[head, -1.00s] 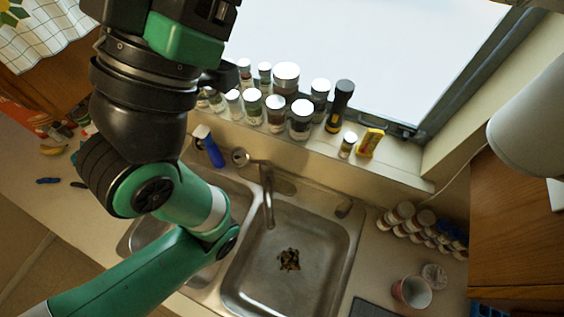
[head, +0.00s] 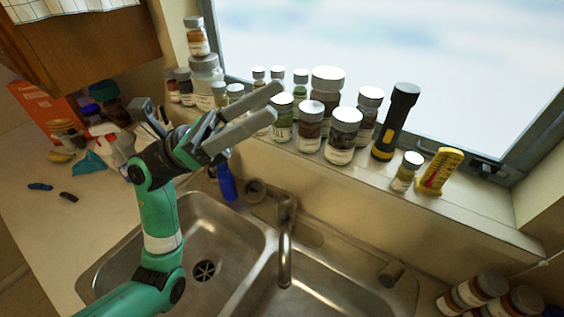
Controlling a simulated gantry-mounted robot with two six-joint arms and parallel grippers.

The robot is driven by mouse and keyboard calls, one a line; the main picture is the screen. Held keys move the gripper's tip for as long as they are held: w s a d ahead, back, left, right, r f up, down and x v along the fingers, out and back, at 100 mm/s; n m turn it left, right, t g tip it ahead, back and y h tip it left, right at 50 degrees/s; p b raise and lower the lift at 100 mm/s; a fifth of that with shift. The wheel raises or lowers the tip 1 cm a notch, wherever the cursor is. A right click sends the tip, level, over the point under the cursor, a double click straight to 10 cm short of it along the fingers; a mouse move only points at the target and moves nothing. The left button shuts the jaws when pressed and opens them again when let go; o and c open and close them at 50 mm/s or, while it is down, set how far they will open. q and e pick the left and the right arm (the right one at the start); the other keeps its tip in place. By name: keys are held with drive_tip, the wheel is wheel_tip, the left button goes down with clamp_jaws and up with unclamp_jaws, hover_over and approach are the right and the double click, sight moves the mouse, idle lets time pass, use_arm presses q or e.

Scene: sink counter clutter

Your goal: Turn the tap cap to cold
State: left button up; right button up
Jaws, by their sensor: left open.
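The metal tap (head: 286,245) stands at the back of the double sink, its spout reaching forward over the divider and right basin. A round knob-like cap (head: 255,191) sits on the ledge left of the tap. Another small knob-like piece (head: 390,272) is to its right. I cannot tell which is the task's cap or which way it is set. My left gripper (head: 274,102) is open and empty, pointing right, above and left of the tap. Its fingers overlap the sill jars in the picture, and it looks apart from the tap. My right gripper is not in view.
A blue bottle (head: 226,183) stands left of the tap. Brown jars (head: 472,292) are at the lower right. The sink basins (head: 330,290) look empty.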

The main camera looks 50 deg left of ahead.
use_arm(q)
drive_tip(key=w+a+f+n+g+y+b, duration=0.1)
drive_tip(key=w+a+f+y+b, duration=0.2)
drive_tip(key=f, duration=0.7)
drive_tip(key=w+a+f+n+y+b, duration=0.1)
drive_tip(key=a+f+y, duration=0.3)
drive_tip(key=f, duration=0.7)
drive_tip(key=n+g+y+b, duration=0.1)
drive_tip(key=g+y+b, duration=0.1)
drive_tip(key=g+y, duration=0.25)
approach(279, 203)
drive_tip(key=shift+t, duration=0.55)
drive_tip(key=x, duration=0.3)
drive_tip(key=b+x, duration=0.1)
drive_tip(key=x, duration=0.7)
drive_tip(key=shift+s+f+b, duration=0.15)
drive_tip(key=shift+f+b, duration=0.25)
drive_tip(key=shift+f, duration=0.05)
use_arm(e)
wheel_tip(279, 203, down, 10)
